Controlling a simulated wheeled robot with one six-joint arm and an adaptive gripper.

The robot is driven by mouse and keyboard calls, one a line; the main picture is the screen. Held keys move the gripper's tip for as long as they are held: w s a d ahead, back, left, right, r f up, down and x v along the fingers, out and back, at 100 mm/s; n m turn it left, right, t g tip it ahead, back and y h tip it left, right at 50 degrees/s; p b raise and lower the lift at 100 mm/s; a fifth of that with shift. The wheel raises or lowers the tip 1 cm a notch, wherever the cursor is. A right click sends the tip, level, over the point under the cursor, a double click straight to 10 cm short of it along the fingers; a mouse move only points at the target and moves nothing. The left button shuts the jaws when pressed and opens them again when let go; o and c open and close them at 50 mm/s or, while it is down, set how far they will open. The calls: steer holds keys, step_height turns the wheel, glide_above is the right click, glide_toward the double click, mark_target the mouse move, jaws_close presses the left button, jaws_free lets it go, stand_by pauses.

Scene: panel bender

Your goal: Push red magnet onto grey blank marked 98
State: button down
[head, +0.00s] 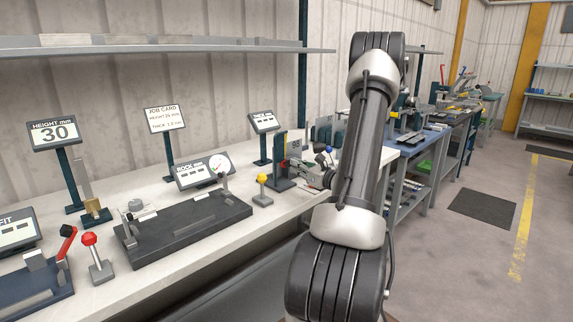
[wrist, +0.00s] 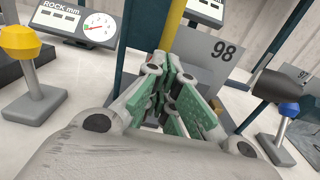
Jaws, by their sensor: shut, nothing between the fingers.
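The grey blank marked 98 (wrist: 212,48) stands upright in the wrist view, just beyond my fingers and partly covered by them. It also shows small in the head view (head: 295,146), beside a dark green stand (head: 280,160). My gripper (wrist: 172,72) is shut and empty, with its green-padded fingers together in front of the blank's lower left part. In the head view my gripper (head: 301,168) is small and low beside the stand. I cannot tell whether the fingers touch anything.
A yellow-knobbed post (wrist: 20,45) stands left of my gripper. The ROCK gauge (head: 206,170), a dark fixture (head: 190,225) and a red-knobbed lever (head: 92,250) lie farther left on the bench.

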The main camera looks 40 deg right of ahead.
mark_target(289, 162)
steer(key=shift+w+a, duration=0.15)
steer(key=shift+w, duration=1.9)
stand_by(0.6)
steer(key=shift+s, duration=0.1)
stand_by(0.3)
steer(key=shift+s+d, duration=0.15)
steer(key=shift+s, duration=1.65)
steer(key=shift+s+d, duration=0.15)
steer(key=shift+s, duration=1.65)
steer(key=shift+s+d, duration=0.15)
steer(key=shift+s, duration=1.65)
